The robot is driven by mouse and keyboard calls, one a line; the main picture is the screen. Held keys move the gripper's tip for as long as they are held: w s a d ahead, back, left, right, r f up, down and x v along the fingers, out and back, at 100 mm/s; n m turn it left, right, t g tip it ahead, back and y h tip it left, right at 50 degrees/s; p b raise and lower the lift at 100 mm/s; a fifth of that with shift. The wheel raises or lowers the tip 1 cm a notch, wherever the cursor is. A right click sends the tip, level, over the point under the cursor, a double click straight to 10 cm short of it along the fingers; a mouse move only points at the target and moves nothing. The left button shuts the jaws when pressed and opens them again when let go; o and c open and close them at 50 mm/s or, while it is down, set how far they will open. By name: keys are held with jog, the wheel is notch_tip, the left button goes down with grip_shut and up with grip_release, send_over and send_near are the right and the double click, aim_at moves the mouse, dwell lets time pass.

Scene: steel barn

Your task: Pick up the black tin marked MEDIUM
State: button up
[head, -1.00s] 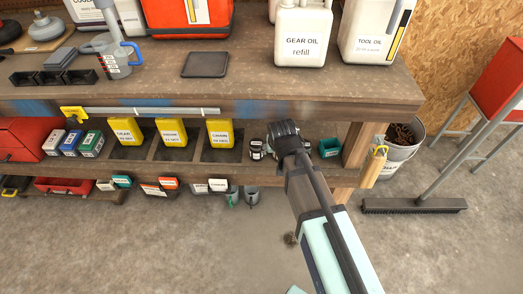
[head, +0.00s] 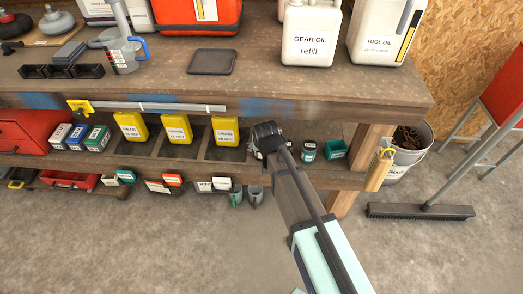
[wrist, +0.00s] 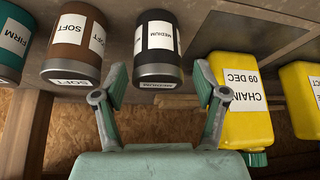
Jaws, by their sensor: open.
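The black tin marked MEDIUM (wrist: 158,40) stands upright in the wrist view, with a white label and a grey metal rim. My gripper (wrist: 161,84) is open, its two fingers spread to either side of the tin's near end. The tin lies between and just beyond the fingertips, with no clear contact. In the head view my gripper (head: 268,134) reaches to the lower shelf under the bench top and hides most of the tin there.
Beside the tin in the wrist view are a brown tin marked SOFT (wrist: 73,45) and a yellow CHAIN bottle (wrist: 238,95), close to one finger. A teal tin marked FIRM (wrist: 12,45) is at the edge. The bench top (head: 250,85) overhangs the shelf.

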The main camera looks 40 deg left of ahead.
jog(key=x, duration=0.4)
jog(key=shift+w+a+f+b, duration=0.1)
jog(key=shift+w+f+b, duration=0.15)
jog(key=shift+f+b, duration=0.15)
jog(key=shift+r, duration=0.1)
jog(key=c, duration=1.2)
jog(key=shift+r, duration=0.1)
